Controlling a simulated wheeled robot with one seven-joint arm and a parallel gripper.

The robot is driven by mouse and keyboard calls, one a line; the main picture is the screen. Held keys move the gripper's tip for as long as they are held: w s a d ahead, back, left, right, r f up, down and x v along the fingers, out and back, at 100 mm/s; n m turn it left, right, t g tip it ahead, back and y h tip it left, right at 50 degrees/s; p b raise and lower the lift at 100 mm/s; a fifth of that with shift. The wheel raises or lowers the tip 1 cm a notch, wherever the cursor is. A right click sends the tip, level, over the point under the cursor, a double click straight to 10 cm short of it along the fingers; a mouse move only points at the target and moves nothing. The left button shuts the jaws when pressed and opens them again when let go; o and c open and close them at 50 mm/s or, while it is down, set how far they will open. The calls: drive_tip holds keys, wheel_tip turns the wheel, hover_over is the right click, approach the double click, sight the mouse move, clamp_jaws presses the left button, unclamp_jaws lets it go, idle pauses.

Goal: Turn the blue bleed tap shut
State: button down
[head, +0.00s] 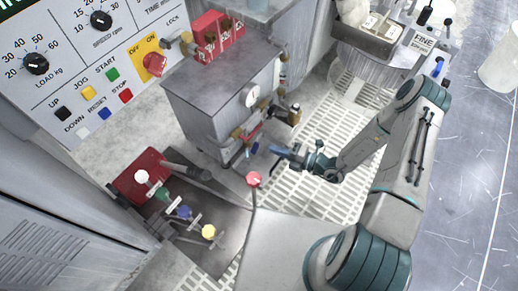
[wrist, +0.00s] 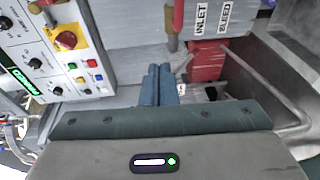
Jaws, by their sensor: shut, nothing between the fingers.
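A small blue handle (head: 254,149), which looks like the bleed tap, sits low on the front of the grey cabinet (head: 205,105), just below a red lever (head: 252,133). My gripper (head: 276,151) is just right of it in the head view, apart from it as far as I can tell. In the wrist view the blue-grey fingers (wrist: 157,84) are together with nothing between them. That view shows a BLEED label (wrist: 224,17) beside an INLET label (wrist: 200,18), but I cannot make out the blue tap there.
A red ball knob (head: 254,179) on a rod rises near my gripper. A control panel (head: 85,60) is at upper left. Pale floor grating (head: 310,195) lies below my arm.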

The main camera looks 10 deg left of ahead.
wheel_tip(320, 180, down, 10)
drive_tip(key=s+a+m+t+h, duration=0.1)
drive_tip(key=s+m+t+h, duration=0.15)
drive_tip(key=m+t, duration=0.65)
drive_tip(key=m+g+b, duration=0.3)
hover_over(255, 154)
drive_tip(key=s, duration=0.3)
wheel_tip(255, 154, down, 2)
drive_tip(key=shift+h, duration=0.35)
drive_tip(key=shift+w+d+f+b, duration=0.4)
drive_tip(key=shift+w+d+f, duration=0.1)
drive_tip(key=shift+w+f, duration=0.2)
drive_tip(key=shift+w+d+f+b, duration=0.45)
drive_tip(key=shift+w+f, duration=0.1)
drive_tip(key=shift+w, duration=0.2)
drive_tip(key=shift+w+d+r+m+g, duration=0.1)
drive_tip(key=shift+w+m+g, duration=0.25)
drive_tip(key=shift+m, duration=0.55)
